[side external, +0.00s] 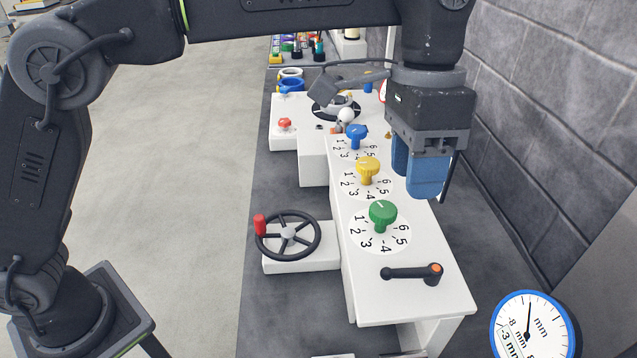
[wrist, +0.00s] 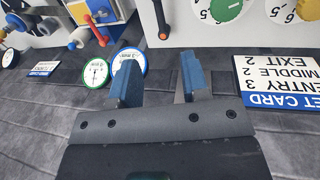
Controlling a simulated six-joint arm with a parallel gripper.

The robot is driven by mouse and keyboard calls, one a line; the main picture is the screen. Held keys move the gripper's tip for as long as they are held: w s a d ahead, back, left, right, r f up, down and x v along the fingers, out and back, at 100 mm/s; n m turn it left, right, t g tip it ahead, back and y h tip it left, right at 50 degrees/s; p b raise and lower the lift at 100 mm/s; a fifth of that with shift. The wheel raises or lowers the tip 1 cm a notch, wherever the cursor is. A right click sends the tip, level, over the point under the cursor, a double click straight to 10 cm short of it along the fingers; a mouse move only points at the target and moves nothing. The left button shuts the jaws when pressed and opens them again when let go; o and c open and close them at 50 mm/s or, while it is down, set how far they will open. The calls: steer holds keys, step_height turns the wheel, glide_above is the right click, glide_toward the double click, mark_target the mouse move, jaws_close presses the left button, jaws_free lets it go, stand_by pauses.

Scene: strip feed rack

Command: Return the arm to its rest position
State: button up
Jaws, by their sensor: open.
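My gripper (side external: 416,172) hangs fingers-down above the right edge of the white rack (side external: 358,292), beside the row of dial knobs. Its blue fingers are apart, with nothing between them. In the wrist view my gripper (wrist: 158,80) also shows two separated blue fingers and an empty gap. Whether the fingers touch anything behind them cannot be told, but they appear raised above the rack.
The rack carries a green knob (side external: 382,212), yellow knob (side external: 367,169), blue knob (side external: 356,134) and black lever (side external: 412,271). A handwheel (side external: 288,236) stands left; a blue-rimmed gauge (side external: 533,325) front right. A block wall (side external: 560,120) borders the right. A set card (wrist: 280,84) lies nearby.

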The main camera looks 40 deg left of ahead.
steer(key=s+a+r+n+t, duration=0.1)
steer(key=s+a+n+t, duration=0.1)
steer(key=a, duration=0.7)
steer(key=s+a+r+n+t, duration=0.2)
steer(key=s+a, duration=0.1)
steer(key=a, duration=0.6)
steer(key=s+a+f+n+t+y, duration=0.1)
steer(key=s+a+f+n+t, duration=0.2)
steer(key=s+a+f, duration=0.6)
steer(key=s+a+n, duration=0.1)
steer(key=s+a, duration=0.1)
steer(key=a, duration=0.1)
steer(key=shift+f+n+y, duration=0.2)
steer(key=shift+n+y, duration=0.1)
steer(key=shift+n, duration=0.1)
